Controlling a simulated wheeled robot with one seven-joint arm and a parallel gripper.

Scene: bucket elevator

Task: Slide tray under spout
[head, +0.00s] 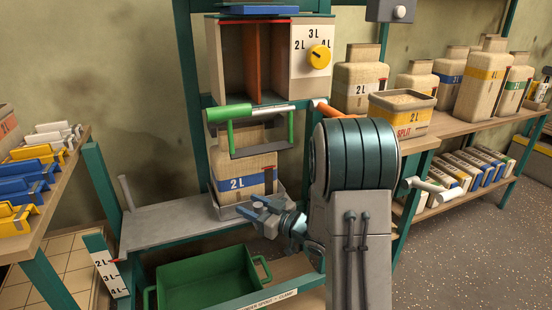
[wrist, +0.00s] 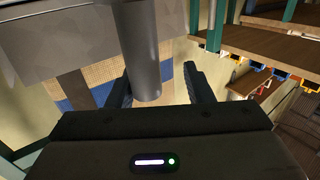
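A grey tray (head: 226,212) sits on the grey shelf of the elevator frame. A tan container with a blue 2 L band (head: 240,183) stands in it. Above is a green-handled gate (head: 233,137) under the open-fronted box; I cannot make out a separate spout. My gripper (head: 257,208) is at the tray's front right side. In the wrist view its two fingers (wrist: 160,88) are apart, with a grey cylindrical bar (wrist: 137,45) between them, nearer the left finger. A gap shows at the right finger. Contact with the bar cannot be told.
The shelf (head: 165,222) is bare left of the tray, with an upright post at its left end. A green bin (head: 205,280) sits below. A box with a yellow dial (head: 319,57) is above. Side shelves hold containers, including a yellow SPLIT one (head: 402,112).

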